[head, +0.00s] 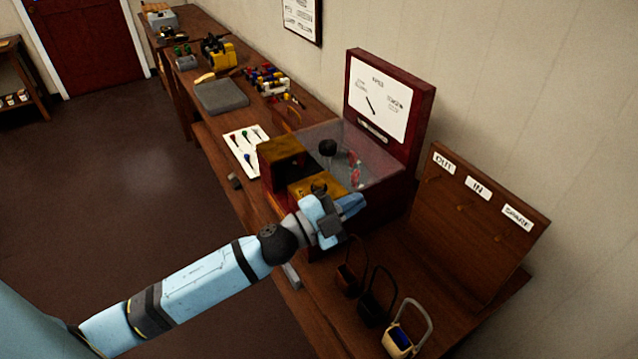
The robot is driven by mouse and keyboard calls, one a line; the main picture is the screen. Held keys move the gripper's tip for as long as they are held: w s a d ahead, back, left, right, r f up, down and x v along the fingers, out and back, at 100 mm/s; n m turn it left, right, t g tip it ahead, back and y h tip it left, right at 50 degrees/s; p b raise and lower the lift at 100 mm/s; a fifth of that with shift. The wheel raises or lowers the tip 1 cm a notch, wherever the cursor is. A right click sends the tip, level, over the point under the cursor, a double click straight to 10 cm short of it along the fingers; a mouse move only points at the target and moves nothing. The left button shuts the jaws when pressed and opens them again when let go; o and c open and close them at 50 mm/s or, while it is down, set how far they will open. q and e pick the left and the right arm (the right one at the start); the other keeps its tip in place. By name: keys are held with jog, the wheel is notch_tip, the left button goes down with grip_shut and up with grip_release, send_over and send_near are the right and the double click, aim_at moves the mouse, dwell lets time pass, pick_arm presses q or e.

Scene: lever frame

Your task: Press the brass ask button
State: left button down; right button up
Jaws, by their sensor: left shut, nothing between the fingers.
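The lever frame is a dark red cabinet (418,92) with a clear-sided case (375,160) and brass-coloured panels (285,147) at its front left. A black round knob (327,147) shows in the case, and a smaller dark knob (319,187) sits by the lower brass panel. My left gripper (352,205) is shut and empty, over the front right of the cabinet, and hides part of it. I cannot tell whether it touches the cabinet. I cannot make out the brass ask button. My right gripper is not in view.
A white dial board (378,95) stands upright on the cabinet. To the right is a wooden board (470,225) labelled OUT, IN and SPARE. Several looped-handle items, one cream (398,342), stand in front. A card (246,150) and grey slab (221,96) lie further back.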

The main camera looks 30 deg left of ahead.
pick_arm(q)
notch_tip(320, 180, up, 4)
jog(key=w+d+m+g+h, duration=0.1)
jog(key=w+m+g+h, duration=0.1)
jog(key=m+g+h, duration=0.5)
notch_tip(320, 180, up, 2)
jog(key=m+g+y, duration=0.4)
jog(key=m+y, duration=0.7)
jog(key=y, duration=0.1)
send_over(317, 180)
jog(key=shift+b, duration=0.45)
notch_tip(317, 180, down, 8)
jog(key=b, duration=0.4)
jog(key=shift+r, duration=0.15)
jog(key=shift+f+b, duration=0.4)
jog(key=shift+f, duration=0.1)
